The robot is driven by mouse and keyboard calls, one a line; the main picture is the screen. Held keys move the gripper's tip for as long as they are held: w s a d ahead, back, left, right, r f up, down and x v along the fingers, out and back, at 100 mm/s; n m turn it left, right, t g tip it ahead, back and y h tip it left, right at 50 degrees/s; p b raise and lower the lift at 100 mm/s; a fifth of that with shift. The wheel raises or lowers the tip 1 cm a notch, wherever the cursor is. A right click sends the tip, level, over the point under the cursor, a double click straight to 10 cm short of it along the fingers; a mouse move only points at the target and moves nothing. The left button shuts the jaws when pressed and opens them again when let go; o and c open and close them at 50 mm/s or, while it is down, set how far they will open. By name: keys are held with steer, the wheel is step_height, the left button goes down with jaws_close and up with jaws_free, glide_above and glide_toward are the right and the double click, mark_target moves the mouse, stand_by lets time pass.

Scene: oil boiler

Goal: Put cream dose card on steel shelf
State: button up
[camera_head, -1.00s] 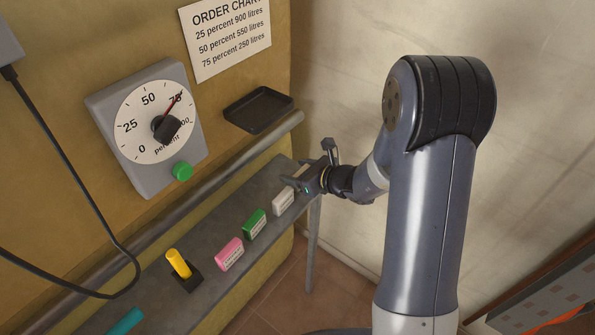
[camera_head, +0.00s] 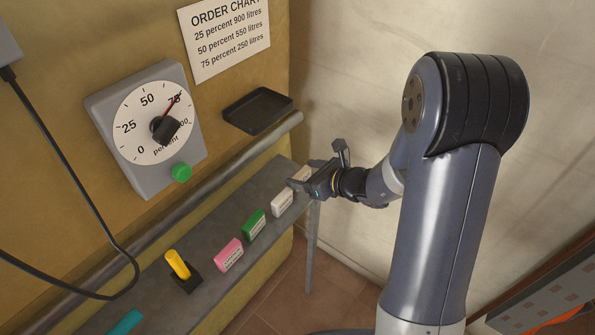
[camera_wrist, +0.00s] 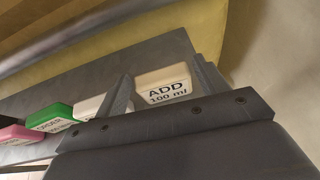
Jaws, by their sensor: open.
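The cream dose card (camera_wrist: 163,86), marked "ADD 100 ml", shows between my open fingers in the wrist view. In the head view a pale part of it (camera_head: 302,173) shows at the far right end of the grey steel shelf (camera_head: 212,212), partly covered by my gripper. It appears to stand on the shelf, but its base is hidden. My gripper (camera_head: 304,177) is open at that shelf end, with one finger on each side of the card. I cannot tell whether either finger touches it.
White (camera_head: 282,202), green (camera_head: 254,225) and pink (camera_head: 229,254) cards stand along the shelf. Beyond them are a yellow peg in a black holder (camera_head: 183,271) and a teal item (camera_head: 126,323). A black tray (camera_head: 258,109) and dial box (camera_head: 150,128) are on the wall.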

steer(key=v, duration=0.8)
steer(key=shift+s+d+r, duration=0.15)
steer(key=shift+s, duration=0.05)
